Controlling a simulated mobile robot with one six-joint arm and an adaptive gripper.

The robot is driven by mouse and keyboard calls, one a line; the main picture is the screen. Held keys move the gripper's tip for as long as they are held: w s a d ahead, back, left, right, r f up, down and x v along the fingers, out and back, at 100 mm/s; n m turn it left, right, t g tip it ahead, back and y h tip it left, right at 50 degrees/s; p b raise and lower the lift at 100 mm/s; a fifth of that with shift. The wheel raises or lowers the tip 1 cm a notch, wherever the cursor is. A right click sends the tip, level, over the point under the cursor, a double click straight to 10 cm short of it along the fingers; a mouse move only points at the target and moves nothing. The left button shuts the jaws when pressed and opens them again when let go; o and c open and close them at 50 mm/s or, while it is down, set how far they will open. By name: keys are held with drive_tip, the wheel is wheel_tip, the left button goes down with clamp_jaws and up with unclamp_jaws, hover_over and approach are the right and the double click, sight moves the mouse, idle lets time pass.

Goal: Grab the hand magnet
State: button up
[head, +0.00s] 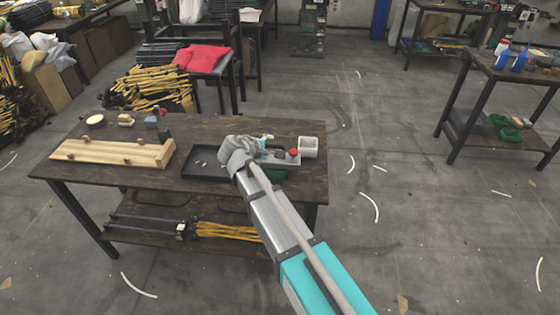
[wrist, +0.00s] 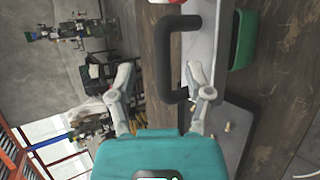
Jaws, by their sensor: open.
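The hand magnet shows in the wrist view as a grey bar (wrist: 203,45) with a black U-shaped handle (wrist: 159,60) and a bit of red at the top edge. In the head view its grey body and red knob (head: 293,153) show on the workbench, partly hidden by my arm. My gripper (wrist: 160,69) is open and empty. In the wrist view its two fingertips lie on either side of the handle's long bar, with no clear contact. How deep the bar sits between them I cannot tell. My gripper also shows in the head view (head: 267,138).
A black tray (head: 190,175) with small light pieces lies left of my gripper. A white square container (head: 308,142) stands right of the magnet. A green bin (wrist: 243,40) is close by. A wooden board (head: 100,152) lies on the bench's left.

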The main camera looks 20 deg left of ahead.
sight(274, 147)
drive_tip(key=b+x, duration=0.2)
drive_tip(key=x, duration=0.1)
drive_tip(key=shift+w+d+f, duration=0.1)
drive_tip(key=shift+d+f, duration=0.05)
drive_tip(key=shift+f, duration=0.1)
drive_tip(key=shift+x, duration=0.8)
drive_tip(key=shift+r, duration=0.1)
clamp_jaws()
